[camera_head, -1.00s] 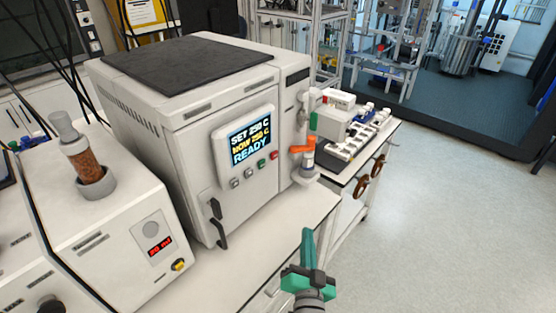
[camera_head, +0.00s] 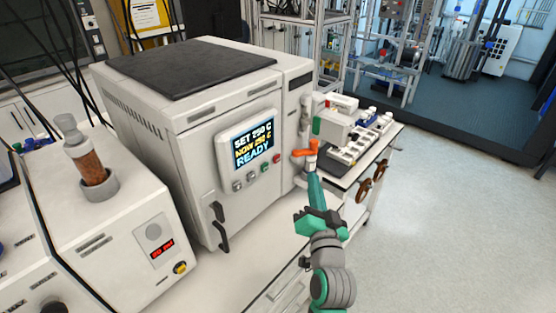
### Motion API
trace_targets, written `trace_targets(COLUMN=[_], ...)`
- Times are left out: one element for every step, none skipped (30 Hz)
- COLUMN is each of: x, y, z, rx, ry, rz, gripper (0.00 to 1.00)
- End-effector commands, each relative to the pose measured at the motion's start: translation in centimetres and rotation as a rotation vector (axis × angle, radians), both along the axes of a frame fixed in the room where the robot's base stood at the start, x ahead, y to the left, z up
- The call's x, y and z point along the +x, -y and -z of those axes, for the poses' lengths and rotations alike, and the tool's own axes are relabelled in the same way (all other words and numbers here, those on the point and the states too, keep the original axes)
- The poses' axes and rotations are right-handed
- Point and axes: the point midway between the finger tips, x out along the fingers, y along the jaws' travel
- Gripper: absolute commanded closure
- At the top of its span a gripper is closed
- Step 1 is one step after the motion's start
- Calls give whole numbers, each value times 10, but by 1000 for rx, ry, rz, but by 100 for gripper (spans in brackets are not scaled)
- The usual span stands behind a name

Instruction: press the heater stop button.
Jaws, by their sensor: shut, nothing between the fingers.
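The heater (camera_head: 205,130) is a large white cabinet with a dark top. Its tilted panel has a screen (camera_head: 254,144) reading SET 250 C, NOW 250 C, READY. Below the screen is a slanting row of small buttons: two greyish ones, a green button (camera_head: 264,167) and, at the right end, a red button (camera_head: 277,158). Their labels are too small to read. My gripper (camera_head: 313,173) has its teal fingers shut and empty. In the picture, its tips are right of and slightly below the red button, apart from it, and overlap the area below an orange valve handle (camera_head: 306,151).
A smaller white unit (camera_head: 105,210) with a red display and a glass column (camera_head: 88,165) stands at the left. White devices and bottles (camera_head: 350,130) sit behind on the bench. Bench top is bare before the heater; open floor (camera_head: 450,200) lies right.

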Motion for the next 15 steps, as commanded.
trace_targets(x=[1,2,4,6,7,10,12,15,18,20,22,25,28,30,33], y=[-2,-4,-6,-8,-11,-15,-19,-22,-26,-29,-32,-37,-39,-43,-47], z=[0,0,0,-1,-1,0,0,0,0,0,0,0,0,0,0], rx=[0,0,0,0,-1,-1,-1,-1,-2,-1,-1,-1,-1,-1,-1], ry=[0,0,1,0,1,0,0,0,0,1,0,1,0,0,0], rz=[-1,-1,-1,-2,-3,-3,-5,-5,-4,-4,-3,-4,-3,-4,-4], gripper=[100,100,100,100,100,100,100,100,100,100,100,100,100,100,100])
